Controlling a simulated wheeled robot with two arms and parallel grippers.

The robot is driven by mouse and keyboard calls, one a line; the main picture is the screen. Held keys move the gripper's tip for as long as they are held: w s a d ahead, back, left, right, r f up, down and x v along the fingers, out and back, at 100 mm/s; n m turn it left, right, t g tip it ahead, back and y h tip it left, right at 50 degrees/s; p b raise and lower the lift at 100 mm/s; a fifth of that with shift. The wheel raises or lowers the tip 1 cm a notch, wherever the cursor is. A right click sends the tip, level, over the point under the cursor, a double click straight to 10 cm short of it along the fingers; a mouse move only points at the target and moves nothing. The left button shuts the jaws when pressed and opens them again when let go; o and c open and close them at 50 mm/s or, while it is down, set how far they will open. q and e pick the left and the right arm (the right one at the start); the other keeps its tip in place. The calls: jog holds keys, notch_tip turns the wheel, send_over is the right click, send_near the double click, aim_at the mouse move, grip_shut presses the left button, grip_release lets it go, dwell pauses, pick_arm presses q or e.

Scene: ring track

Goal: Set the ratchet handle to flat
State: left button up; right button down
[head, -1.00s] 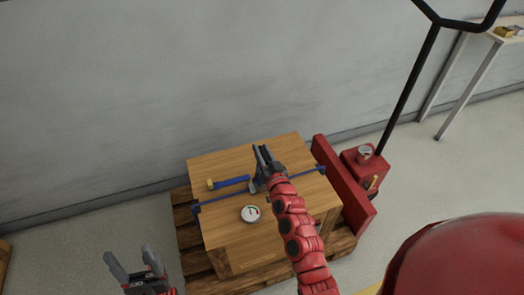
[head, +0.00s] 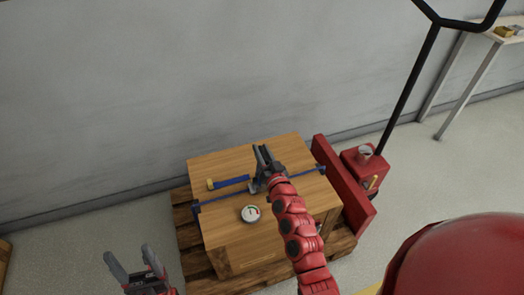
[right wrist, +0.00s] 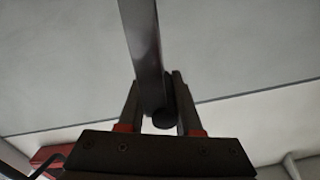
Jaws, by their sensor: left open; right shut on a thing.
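The ratchet (head: 256,187) sits on the blue strap (head: 222,200) across the top of the wooden crate (head: 225,168); my right gripper and arm partly hide it in the head view. My right gripper (head: 266,160) is above the crate top at the ratchet. In the right wrist view, my right gripper (right wrist: 157,105) is shut on a grey metal bar, the ratchet handle (right wrist: 143,45), which stands up between its fingers with a dark round end. The handle's exact angle cannot be told. My left gripper (head: 133,270) is open and empty, left of the crate and apart from it.
A blue strap piece with a yellow end (head: 228,183) and a round white gauge (head: 250,214) lie on the crate. The crate stands on a wooden pallet (head: 186,228). A red pallet jack (head: 343,185) is at the right, and a grey wall (head: 150,80) behind.

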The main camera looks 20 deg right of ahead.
jog(key=shift+d+r+b, duration=0.1)
jog(key=shift+d+b, duration=0.15)
jog(key=shift+b, duration=0.05)
jog(key=d+f+m+b, duration=0.3)
jog(key=d+m+b, duration=0.1)
jog(key=d+f+m+b, duration=0.3)
jog(key=d+m+b, duration=0.1)
jog(key=b, duration=0.1)
jog(key=d+f+m+b, duration=0.3)
jog(key=d+m+b, duration=0.2)
jog(key=shift+w+f, duration=0.2)
jog(key=shift+d+f+m+b, duration=0.2)
jog(key=shift+f+m+b, duration=0.05)
jog(key=shift+f+m, duration=0.35)
jog(key=shift+d+f+m+b, duration=0.2)
jog(key=shift+f+m+b, duration=0.05)
jog(key=shift+f+m, duration=0.3)
